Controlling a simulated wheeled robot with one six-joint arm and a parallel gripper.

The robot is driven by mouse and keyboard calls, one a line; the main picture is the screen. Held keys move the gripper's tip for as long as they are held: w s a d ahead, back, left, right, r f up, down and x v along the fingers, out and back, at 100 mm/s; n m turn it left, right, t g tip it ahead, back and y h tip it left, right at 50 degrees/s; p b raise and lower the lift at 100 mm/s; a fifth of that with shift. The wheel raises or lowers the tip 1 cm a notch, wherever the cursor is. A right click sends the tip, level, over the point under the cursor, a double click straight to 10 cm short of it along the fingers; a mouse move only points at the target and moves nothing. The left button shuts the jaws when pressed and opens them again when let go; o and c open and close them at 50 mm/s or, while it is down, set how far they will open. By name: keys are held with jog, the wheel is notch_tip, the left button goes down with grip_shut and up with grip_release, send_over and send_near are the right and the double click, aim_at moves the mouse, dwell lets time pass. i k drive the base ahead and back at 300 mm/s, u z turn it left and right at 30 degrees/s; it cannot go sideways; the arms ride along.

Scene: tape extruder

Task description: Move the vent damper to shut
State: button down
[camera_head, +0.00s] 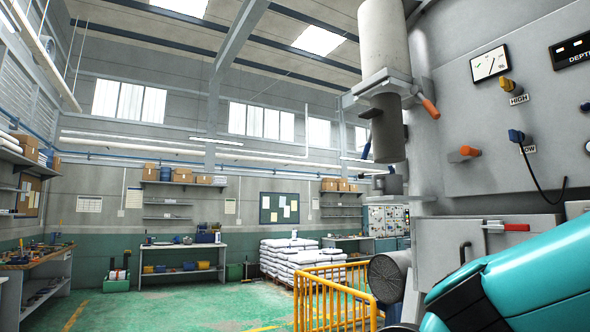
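No part in view is labelled as the vent damper, so I cannot tell for certain which it is. An orange-tipped lever (430,108) sticks out down and right from the collar of the vertical grey pipe (383,50) at the top of the machine. A red-handled lever (507,227) lies level across the top of a lower grey panel. An orange knob (465,153) sits on the machine face. My teal arm fills the lower right corner. My gripper is not in view.
The grey machine (455,80) fills the right side, with a dial gauge (489,64) and valves labelled HIGH and LOW. A yellow railing (325,297) stands left of its base. White sacks (300,258) are stacked behind. The green floor at left centre is clear.

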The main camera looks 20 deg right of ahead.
aim_at(364, 156)
jog(key=u, duration=0.4)
jog(key=i, duration=2.4)
jog(key=z, duration=1.4)
jog(key=i, duration=0.75)
jog(key=z, duration=0.75)
